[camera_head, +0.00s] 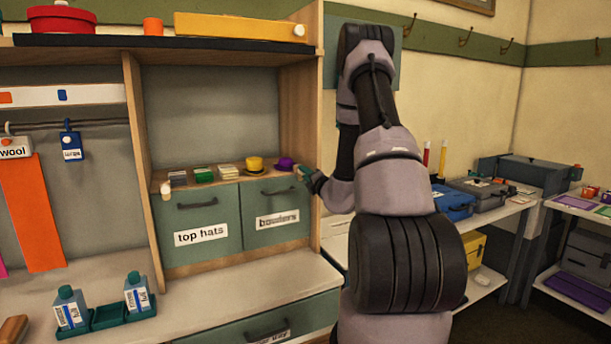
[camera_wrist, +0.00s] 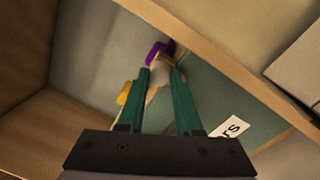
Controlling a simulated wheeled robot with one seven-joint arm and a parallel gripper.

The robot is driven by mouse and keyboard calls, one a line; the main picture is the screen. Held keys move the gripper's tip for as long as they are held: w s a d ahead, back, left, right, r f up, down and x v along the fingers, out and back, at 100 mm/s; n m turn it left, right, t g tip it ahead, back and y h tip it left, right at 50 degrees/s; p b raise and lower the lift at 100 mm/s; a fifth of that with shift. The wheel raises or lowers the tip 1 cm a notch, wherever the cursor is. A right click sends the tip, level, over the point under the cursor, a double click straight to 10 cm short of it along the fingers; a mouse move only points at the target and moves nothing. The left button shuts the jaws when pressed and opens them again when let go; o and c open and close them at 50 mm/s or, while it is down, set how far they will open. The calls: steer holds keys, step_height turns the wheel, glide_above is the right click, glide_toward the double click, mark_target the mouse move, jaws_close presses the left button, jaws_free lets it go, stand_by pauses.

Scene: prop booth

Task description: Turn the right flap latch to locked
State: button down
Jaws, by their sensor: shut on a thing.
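The right flap (camera_head: 287,205) has a dark handle and the label "bowlers"; it looks closed. My gripper (camera_head: 302,172) is at its upper right corner. In the wrist view, the green fingers of my gripper (camera_wrist: 161,74) are shut on the pale right flap latch (camera_wrist: 160,66). The fingers and the small picture partly hide the latch, so I cannot tell how far it is turned. The left flap (camera_head: 198,217), labelled "top hats", also looks closed. A pale left latch (camera_head: 166,187) shows at its upper left corner.
A purple bowler (camera_head: 284,163) and a yellow hat (camera_head: 255,164) sit on the ledge above the flaps, close to my gripper. A wooden side panel (camera_head: 302,110) stands just behind it. Two bottles (camera_head: 137,292) stand on the counter at front left.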

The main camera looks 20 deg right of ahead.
steer(key=shift+f, duration=0.1)
steer(key=c, duration=0.6)
jaws_free()
steer(key=shift+s, duration=0.1)
steer(key=s, duration=1)
steer(key=shift+s+d+f, duration=0.2)
steer(key=shift+s+f, duration=0.15)
